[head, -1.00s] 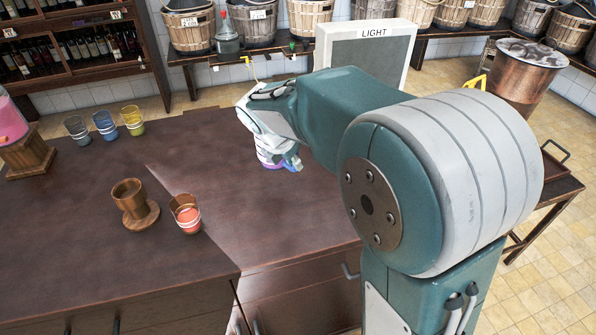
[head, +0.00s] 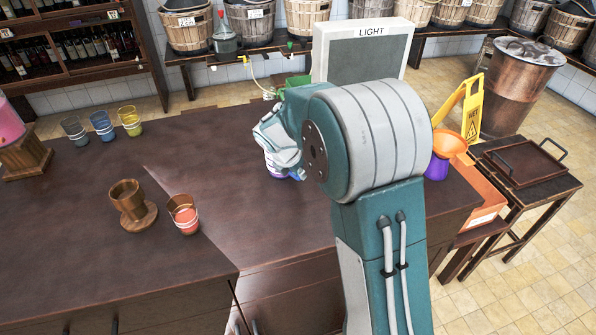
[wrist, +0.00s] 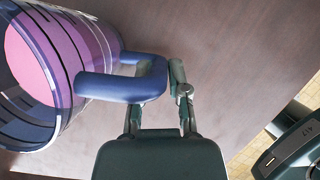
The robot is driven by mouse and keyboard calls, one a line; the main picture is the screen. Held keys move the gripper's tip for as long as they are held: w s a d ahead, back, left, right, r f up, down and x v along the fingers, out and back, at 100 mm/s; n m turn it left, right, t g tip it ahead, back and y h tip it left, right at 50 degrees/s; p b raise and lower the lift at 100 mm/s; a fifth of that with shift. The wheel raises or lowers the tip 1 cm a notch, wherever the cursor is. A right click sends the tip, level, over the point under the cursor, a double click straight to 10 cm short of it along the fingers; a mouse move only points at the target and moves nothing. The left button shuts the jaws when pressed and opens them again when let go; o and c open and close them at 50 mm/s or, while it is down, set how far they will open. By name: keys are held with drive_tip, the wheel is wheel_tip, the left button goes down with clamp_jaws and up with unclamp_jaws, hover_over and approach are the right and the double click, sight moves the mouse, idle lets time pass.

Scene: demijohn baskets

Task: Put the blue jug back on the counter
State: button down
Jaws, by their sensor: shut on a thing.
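The blue jug (wrist: 72,40) shows large at the left of the wrist view, with a clear banded wall, a pink inside and a blue handle (wrist: 120,82). My gripper (wrist: 158,82) is shut on that handle. In the head view my gripper (head: 290,148) is over the right part of the dark counter (head: 230,215). Only a small purple and white part of the jug (head: 275,170) shows below it there; my arm hides the rest. I cannot tell whether the jug's base touches the counter.
A wooden cup (head: 127,197) on a round base and a red-filled glass (head: 184,215) stand left of my gripper. Three coloured glasses (head: 103,126) stand further back left. A purple vessel with an orange funnel (head: 447,145) is right of my arm. The counter's middle is clear.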

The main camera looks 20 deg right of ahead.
drive_tip(key=c, duration=0.6)
unclamp_jaws()
drive_tip(key=shift+c, duration=0.2)
drive_tip(key=s+a+r+m+y, duration=0.1)
drive_tip(key=s+a+r+m, duration=0.15)
drive_tip(key=s+r, duration=0.35)
drive_tip(key=s+a+r+m, duration=0.1)
drive_tip(key=s+r+m, duration=0.2)
drive_tip(key=r, duration=0.6)
drive_tip(key=s+m+t+y, duration=0.3)
drive_tip(key=s+m, duration=1.5)
drive_tip(key=s, duration=0.2)
drive_tip(key=shift+s+d+r, duration=0.2)
drive_tip(key=shift+s+r, duration=0.1)
drive_tip(key=shift+s, duration=0.1)
